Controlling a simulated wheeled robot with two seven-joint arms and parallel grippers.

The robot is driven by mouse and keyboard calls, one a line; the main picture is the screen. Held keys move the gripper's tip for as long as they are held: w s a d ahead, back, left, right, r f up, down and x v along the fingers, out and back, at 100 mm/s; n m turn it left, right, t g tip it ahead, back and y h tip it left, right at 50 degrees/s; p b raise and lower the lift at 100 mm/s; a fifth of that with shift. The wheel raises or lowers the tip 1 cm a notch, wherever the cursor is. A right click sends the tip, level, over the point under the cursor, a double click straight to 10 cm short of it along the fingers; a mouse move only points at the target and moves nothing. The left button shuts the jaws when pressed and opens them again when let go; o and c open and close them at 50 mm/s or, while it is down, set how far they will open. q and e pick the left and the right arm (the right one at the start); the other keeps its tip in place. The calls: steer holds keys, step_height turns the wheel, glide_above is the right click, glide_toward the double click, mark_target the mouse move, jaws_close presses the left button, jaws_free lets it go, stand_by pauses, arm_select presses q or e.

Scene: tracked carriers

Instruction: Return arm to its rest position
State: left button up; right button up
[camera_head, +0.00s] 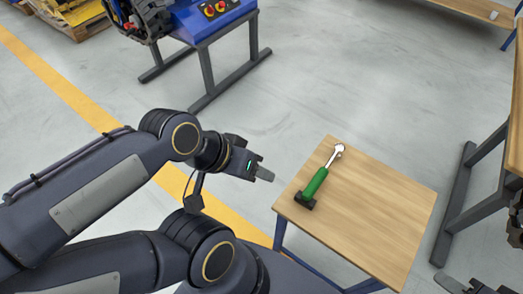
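My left arm comes in from the left, and its gripper (262,173) is in the air just left of the small wooden table. One grey finger shows clearly. The other finger is not clear, so I cannot tell how wide it stands. No object shows at its tip. My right gripper (467,286) shows only at the bottom right edge, cut off by the frame. Two grey fingertips stand apart with nothing visible between them. A green-handled tool (315,184) with a silver head and a black end lies on the table, apart from both grippers.
The small wooden table (375,205) has bare room right of the tool. A blue workbench (212,22) with red and yellow buttons stands at the back. Another wooden table (495,140) is at the right edge. A yellow line (62,82) crosses the open grey floor.

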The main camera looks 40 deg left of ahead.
arm_select(q)
step_height(320, 180, up, 14)
steer(key=p, duration=1.3)
steer(key=shift+f, duration=0.1)
steer(key=shift+c, duration=0.3)
